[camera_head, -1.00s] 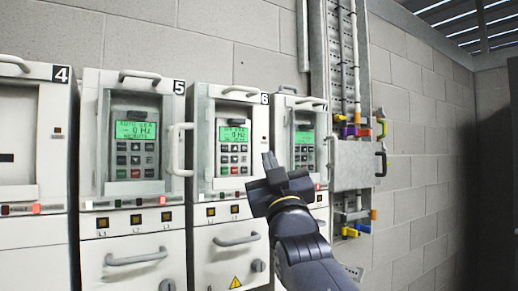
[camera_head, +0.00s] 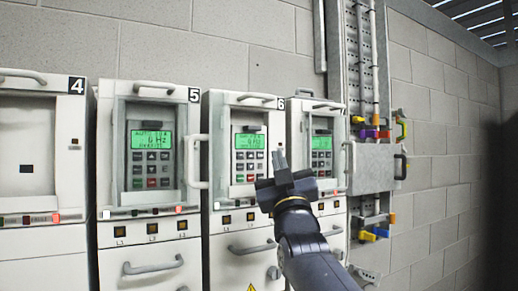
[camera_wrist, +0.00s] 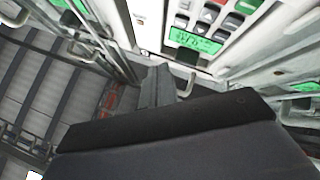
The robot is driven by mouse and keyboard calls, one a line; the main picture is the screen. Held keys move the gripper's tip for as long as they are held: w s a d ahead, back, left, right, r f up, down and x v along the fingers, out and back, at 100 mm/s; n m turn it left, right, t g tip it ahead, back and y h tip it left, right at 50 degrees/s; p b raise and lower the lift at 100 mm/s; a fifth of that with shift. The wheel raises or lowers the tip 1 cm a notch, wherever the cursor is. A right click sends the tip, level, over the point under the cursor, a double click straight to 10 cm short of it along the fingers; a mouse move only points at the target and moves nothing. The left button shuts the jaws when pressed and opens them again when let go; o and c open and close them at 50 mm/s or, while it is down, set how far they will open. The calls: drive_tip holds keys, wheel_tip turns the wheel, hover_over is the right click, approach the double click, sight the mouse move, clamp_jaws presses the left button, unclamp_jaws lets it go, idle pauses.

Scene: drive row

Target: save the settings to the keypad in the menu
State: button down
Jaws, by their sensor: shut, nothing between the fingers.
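The keypad of cabinet 6 (camera_head: 249,158) is just left of my gripper. Another keypad (camera_head: 321,154) is right of it. My gripper (camera_head: 279,158) is shut and empty, its fingers pointing up in front of the cabinets, apart from the keys as far as I can tell. In the wrist view, my shut fingers (camera_wrist: 158,85) show below a tilted keypad (camera_wrist: 205,22).
Cabinet 4 (camera_head: 40,150) at the left has an empty recess. Handles jut from the cabinets, including a vertical one (camera_head: 194,160) beside cabinet 5. A metal rack with coloured locks (camera_head: 370,130) is on the block wall at the right.

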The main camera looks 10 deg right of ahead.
sight(260, 155)
drive_tip(key=shift+w+a, duration=0.2)
drive_tip(key=shift+w, duration=0.45)
drive_tip(key=shift+w+a, duration=0.25)
drive_tip(key=shift+w, duration=0.35)
drive_tip(key=shift+w+a, duration=0.2)
drive_tip(key=shift+w, duration=0.45)
idle(0.6)
drive_tip(key=shift+w+a, duration=0.1)
drive_tip(key=shift+w, duration=0.3)
drive_tip(key=shift+w+a, duration=0.15)
drive_tip(key=shift+w, duration=0.2)
idle(0.5)
drive_tip(key=shift+s, duration=0.1)
drive_tip(key=shift+s+d+b, duration=0.3)
drive_tip(key=shift+s+b, duration=0.35)
